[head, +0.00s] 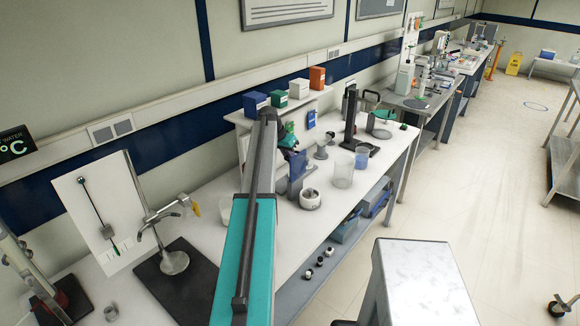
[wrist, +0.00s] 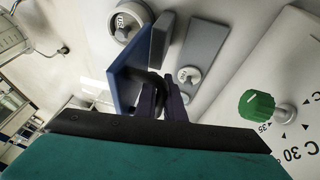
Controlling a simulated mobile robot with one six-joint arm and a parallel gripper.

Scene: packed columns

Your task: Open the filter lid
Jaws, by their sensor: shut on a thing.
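A flat blue panel, which looks like the filter lid (wrist: 130,74), stands edge-on beside a grey block in the wrist view. It also shows as a small upright blue plate in the head view (head: 297,166). My gripper (wrist: 163,98) has its dark jaws at the panel's right side, shut on a dark handle-like part there. The jaws hide most of that part. I cannot tell how far the lid is swung from its seat. In the head view my arm hides part of the bench around it.
A green knob (wrist: 257,105) sits on a dial with numbers, right of the jaws. A round white pot (head: 310,199) stands near the lid. A clear beaker (head: 342,170) and a dark stand (head: 352,130) are farther right. Coloured boxes (head: 298,89) line the shelf.

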